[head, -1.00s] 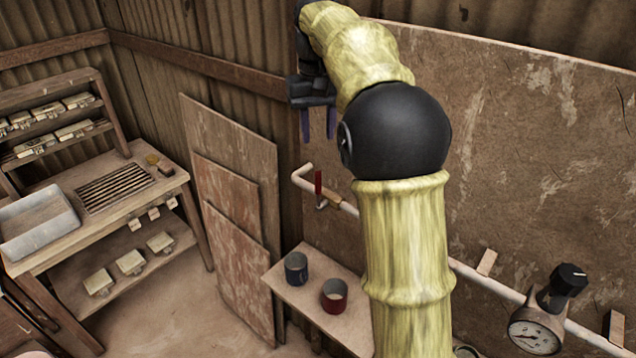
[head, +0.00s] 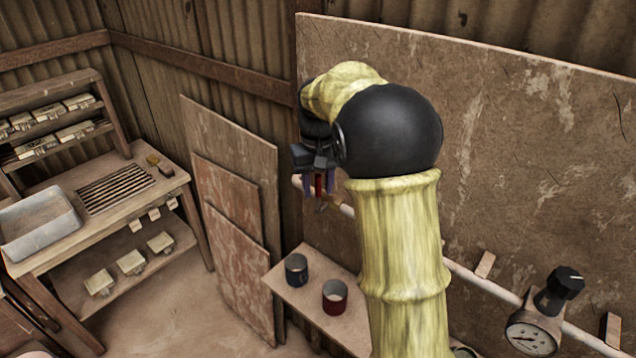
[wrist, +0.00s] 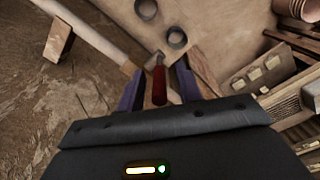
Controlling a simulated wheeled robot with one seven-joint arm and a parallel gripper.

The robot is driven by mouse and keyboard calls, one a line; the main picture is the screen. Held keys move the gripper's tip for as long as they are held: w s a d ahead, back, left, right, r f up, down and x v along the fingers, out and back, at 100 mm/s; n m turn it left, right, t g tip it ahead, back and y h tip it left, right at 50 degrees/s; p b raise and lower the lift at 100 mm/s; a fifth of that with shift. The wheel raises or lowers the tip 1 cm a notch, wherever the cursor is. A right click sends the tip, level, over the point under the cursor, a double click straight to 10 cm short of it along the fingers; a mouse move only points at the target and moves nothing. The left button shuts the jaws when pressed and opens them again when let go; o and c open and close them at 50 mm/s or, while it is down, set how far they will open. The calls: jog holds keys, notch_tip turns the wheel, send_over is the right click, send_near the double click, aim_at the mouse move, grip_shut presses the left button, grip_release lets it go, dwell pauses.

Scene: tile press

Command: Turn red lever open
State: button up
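The red lever (head: 319,184) stands upright on the pale pipe (head: 480,280) that runs along the wall panel. My gripper (head: 318,187) points down over the lever, with its two purple fingers on either side of it. In the wrist view the red lever (wrist: 159,86) lies between the open fingers of my gripper (wrist: 158,90), with a visible gap on each side. The lever's valve body is mostly hidden behind my gripper in the head view.
A dark cup (head: 296,268) and a red cup (head: 334,297) stand on a small shelf (head: 305,303) below the pipe. A gauge (head: 533,334) with a black knob (head: 567,282) sits on the pipe at the right. Boards (head: 235,150) lean on the wall at the left.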

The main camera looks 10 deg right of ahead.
grip_shut()
